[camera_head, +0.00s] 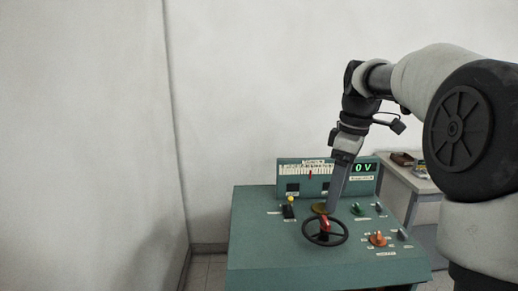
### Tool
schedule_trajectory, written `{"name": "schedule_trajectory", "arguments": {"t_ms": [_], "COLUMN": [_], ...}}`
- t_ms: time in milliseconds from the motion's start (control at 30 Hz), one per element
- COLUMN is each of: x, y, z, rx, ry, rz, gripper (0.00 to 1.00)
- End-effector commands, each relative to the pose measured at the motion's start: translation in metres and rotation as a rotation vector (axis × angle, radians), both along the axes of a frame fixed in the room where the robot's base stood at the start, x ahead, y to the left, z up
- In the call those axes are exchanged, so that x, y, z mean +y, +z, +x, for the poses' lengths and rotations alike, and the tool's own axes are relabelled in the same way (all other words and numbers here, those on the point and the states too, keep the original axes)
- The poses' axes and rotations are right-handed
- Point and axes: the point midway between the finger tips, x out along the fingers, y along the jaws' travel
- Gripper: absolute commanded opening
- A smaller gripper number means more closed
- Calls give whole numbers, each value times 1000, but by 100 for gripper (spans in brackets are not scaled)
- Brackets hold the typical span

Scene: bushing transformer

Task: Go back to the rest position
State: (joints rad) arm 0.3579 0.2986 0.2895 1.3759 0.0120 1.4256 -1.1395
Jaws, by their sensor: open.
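My gripper (332,209) points down over the green control desk (255,255), with its tip just behind the black handwheel (345,237). It is open, though the gap between its fingers is hard to see from here. A red part (325,223) shows at the wheel, just below the fingertips. A brass disc (319,208) lies beside the fingertips on the left. I cannot tell whether the fingers touch the disc or the wheel. My arm comes in from the right, above the desk.
A yellow-topped switch (290,200), a green knob (357,209) and an orange knob (378,239) stand on the desk. The upright panel (300,178) behind has a display (363,168) reading 0 V. A side table (418,182) stands right. Free room lies left.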

Motion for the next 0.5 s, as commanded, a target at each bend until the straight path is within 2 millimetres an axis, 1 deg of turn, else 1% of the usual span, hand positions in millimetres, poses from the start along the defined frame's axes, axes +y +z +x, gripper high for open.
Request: {"name": "schedule_trajectory", "arguments": {"t_ms": [33, 167, 200, 267, 300, 400, 500], "x": [11, 26, 29, 32, 34, 38, 41], "y": [12, 22, 23, 21, 17, 10, -1], "z": [-25, -82, -101, -129, -147, -187, -216], "rx": [-22, -84, -105, -139, -158, -219, -278], "ry": [-86, -353, -435, -561, -643, -803, -905], "rz": [-27, -45, -39, -19, 1, 57, 112], "gripper": [70, 70, 70, 70, 70, 70, 70]}}
